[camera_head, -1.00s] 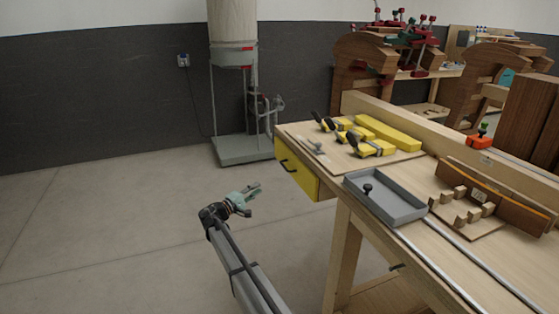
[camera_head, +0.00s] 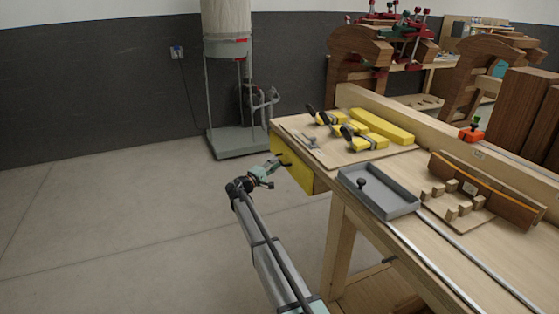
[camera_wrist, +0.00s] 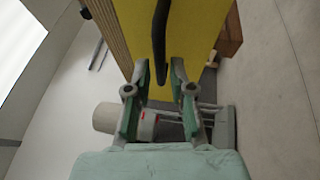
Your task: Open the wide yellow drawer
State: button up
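The yellow drawer (camera_head: 297,172) is in the end of the workbench, under the top. Its front faces my gripper and looks closed. In the wrist view the yellow drawer front (camera_wrist: 192,28) fills the upper middle, with a dark bar handle (camera_wrist: 160,35) on it. My gripper (camera_head: 276,163) is at the drawer front in the head view, by the handle. In the wrist view my gripper (camera_wrist: 160,76) is open, its two fingers apart with the lower end of the handle between or just before them. I cannot tell whether they touch it.
The workbench (camera_head: 400,165) holds a grey tray (camera_head: 378,190), several yellow-and-black tools, a yellow block (camera_head: 382,126) and wooden pieces. A dust collector (camera_head: 236,139) stands behind the bench's end. The floor left of my arm is clear.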

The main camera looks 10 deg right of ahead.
aim_at(280, 161)
jog(key=shift+x, duration=1.65)
grip_shut()
